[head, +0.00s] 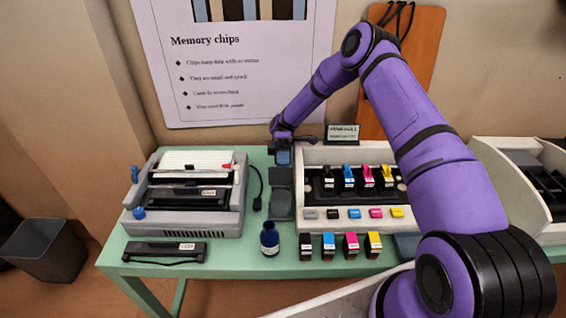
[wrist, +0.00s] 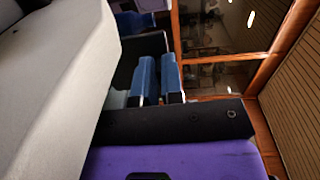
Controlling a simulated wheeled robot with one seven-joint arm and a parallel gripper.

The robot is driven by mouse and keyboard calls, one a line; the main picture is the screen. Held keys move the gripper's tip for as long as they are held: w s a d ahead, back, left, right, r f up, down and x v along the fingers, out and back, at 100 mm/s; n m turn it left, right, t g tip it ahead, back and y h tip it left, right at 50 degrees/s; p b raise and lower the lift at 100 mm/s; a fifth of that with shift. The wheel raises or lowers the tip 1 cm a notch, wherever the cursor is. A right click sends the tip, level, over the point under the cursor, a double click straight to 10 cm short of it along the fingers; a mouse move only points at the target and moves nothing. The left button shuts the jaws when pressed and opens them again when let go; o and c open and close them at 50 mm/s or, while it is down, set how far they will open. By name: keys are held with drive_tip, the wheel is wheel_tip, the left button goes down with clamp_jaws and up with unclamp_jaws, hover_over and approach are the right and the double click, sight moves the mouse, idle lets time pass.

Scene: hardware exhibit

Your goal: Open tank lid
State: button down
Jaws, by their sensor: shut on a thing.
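The tank is a narrow dark unit (head: 281,204) on the left side of the white printer exhibit. Its dark lid (head: 281,177) shows as a flat panel at the back of the unit, just below my gripper (head: 283,158); its exact angle is hard to tell. In the wrist view my gripper's two blue fingers (wrist: 158,88) are close together. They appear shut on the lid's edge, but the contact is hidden. A blue ink bottle (head: 270,240) stands upright in front of the tank.
The white printer exhibit (head: 312,157) holds several cartridges, with more standing in front. A grey printer (head: 187,215) stands left of the tank, with a black cable (head: 257,187) between. A loose black bar (head: 165,250) lies at the green table's (head: 225,262) front left.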

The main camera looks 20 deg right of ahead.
drive_tip(key=c, duration=1.2)
unclamp_jaws()
drive_tip(key=shift+c, duration=0.2)
